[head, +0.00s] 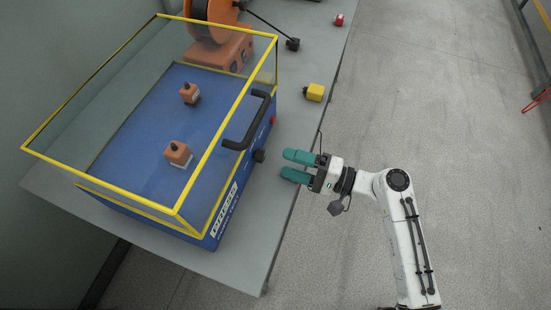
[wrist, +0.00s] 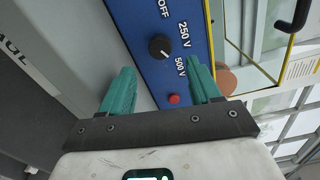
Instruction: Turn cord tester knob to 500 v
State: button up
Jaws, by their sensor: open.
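The cord tester (head: 222,208) is a blue box with a yellow-framed clear cover, standing on the grey table. Its black round knob (head: 259,156) is on the side facing my gripper. In the wrist view the knob (wrist: 159,46) is beside printed OFF, 250 V and 500 V labels. A pale mark on it points to the lower right, roughly toward 500 V; the exact setting is hard to tell. My gripper (head: 286,164) has green fingers, open and empty, a short way right of the knob. In the wrist view the knob lies ahead, between and beyond the fingertips (wrist: 160,67).
A red button (wrist: 174,99) is close to the knob on the panel. A black handle (head: 248,125) sticks out from the cover above the knob. A yellow box (head: 314,92) and an orange machine (head: 217,45) are farther back on the table (head: 252,262).

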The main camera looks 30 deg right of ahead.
jog(key=shift+v, duration=2.1)
